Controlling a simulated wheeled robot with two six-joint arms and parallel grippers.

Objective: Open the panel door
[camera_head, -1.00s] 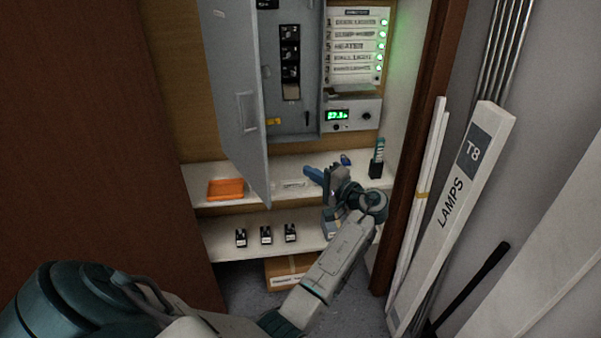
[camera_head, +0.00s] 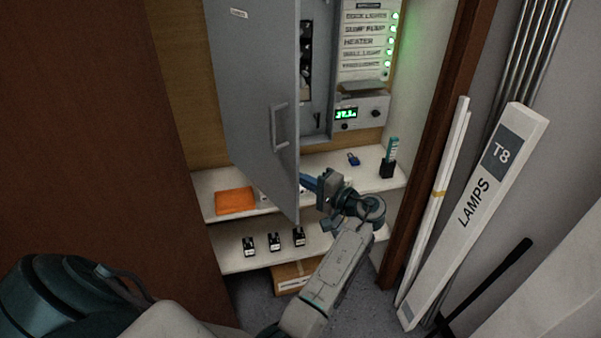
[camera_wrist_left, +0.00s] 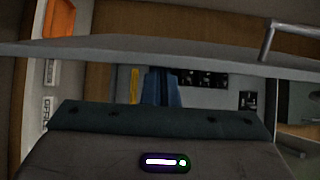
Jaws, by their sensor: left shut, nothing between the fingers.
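The grey panel door (camera_head: 250,95) stands partly open, hinged at its left, with its handle (camera_head: 280,127) on the outer face. It covers the left part of the grey panel box (camera_head: 318,60). My left gripper (camera_head: 308,183) is shut and empty, at the door's lower free edge and on its inner side; its tips are partly hidden behind the door. In the left wrist view the blue fingers (camera_wrist_left: 161,88) point inward beneath the door (camera_wrist_left: 180,53), seen almost edge-on, with the handle (camera_wrist_left: 268,40) on the opposite side. Whether they touch the door, I cannot tell. My right gripper is not in view.
Below are two white shelves (camera_head: 330,160) with an orange tray (camera_head: 235,201), several small black parts (camera_head: 274,242) and a black holder (camera_head: 388,168). A brown cabinet side (camera_head: 440,130) and a long lamp box (camera_head: 480,200) stand to the right.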

